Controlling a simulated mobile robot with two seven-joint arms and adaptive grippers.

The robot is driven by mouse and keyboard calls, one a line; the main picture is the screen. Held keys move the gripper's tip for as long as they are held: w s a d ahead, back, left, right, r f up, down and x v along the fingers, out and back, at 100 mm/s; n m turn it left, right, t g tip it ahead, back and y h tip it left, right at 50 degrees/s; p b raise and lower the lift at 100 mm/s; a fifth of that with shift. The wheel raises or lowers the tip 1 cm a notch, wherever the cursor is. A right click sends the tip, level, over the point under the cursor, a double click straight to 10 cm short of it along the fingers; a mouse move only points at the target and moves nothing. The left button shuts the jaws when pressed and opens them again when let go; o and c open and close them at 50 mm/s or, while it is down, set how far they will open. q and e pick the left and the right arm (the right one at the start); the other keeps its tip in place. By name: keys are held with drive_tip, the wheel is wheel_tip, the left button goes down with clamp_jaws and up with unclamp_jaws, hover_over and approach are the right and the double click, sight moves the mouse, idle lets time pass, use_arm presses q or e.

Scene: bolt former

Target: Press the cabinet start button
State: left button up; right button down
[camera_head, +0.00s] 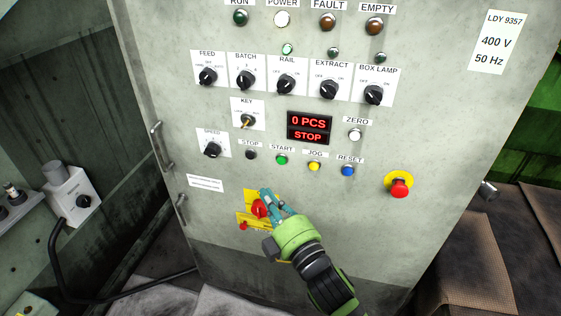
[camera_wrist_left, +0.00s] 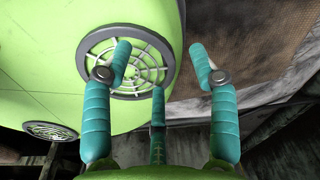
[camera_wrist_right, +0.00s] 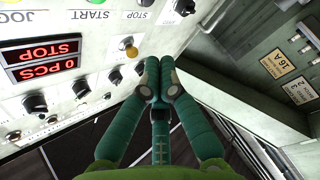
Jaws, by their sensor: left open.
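The green start button (camera_head: 281,160) sits under its START label on the cabinet panel, between the black stop button (camera_head: 250,155) and the yellow jog button (camera_head: 314,166). It also shows at the top edge of the right wrist view (camera_wrist_right: 98,2). My right gripper (camera_head: 265,194) is below and left of it in the head view, overlapping the red-handled switch on its yellow plate; contact cannot be told. In the right wrist view its fingers (camera_wrist_right: 160,68) are together with nothing seen between them. My left gripper (camera_wrist_left: 162,62) is open and empty, seen only in its wrist view.
The display (camera_head: 308,127) reads 0 PCS and STOP. The key switch (camera_head: 247,121), several selector knobs, the blue reset button (camera_head: 347,171) and a red emergency stop (camera_head: 399,187) share the panel. The red switch (camera_head: 257,210) is partly hidden. A door handle (camera_head: 160,146) protrudes at left.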

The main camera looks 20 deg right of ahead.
sight(281, 160)
use_arm(q)
drive_tip(key=shift+w+f+t+b, duration=0.15)
drive_tip(key=shift+w+f+b, duration=0.1)
drive_tip(key=shift+w, duration=0.2)
drive_tip(key=shift+w+f+t+b, duration=0.1)
drive_tip(key=shift+w+t+b, duration=0.1)
drive_tip(key=shift+w, duration=0.25)
use_arm(e)
drive_tip(key=shift+w+d, duration=0.8)
drive_tip(key=shift+w, duration=0.35)
drive_tip(key=shift+w+d, duration=0.8)
drive_tip(key=shift+w, duration=0.4)
drive_tip(key=shift+w+d, duration=0.8)
drive_tip(key=shift+w, duration=0.35)
use_arm(q)
drive_tip(key=shift+w, duration=0.25)
drive_tip(key=shift+w, duration=0.35)
drive_tip(key=shift+r, duration=0.1)
use_arm(e)
drive_tip(key=shift+w, duration=0.1)
drive_tip(key=shift+w+d, duration=0.25)
use_arm(q)
drive_tip(key=shift+r, duration=0.1)
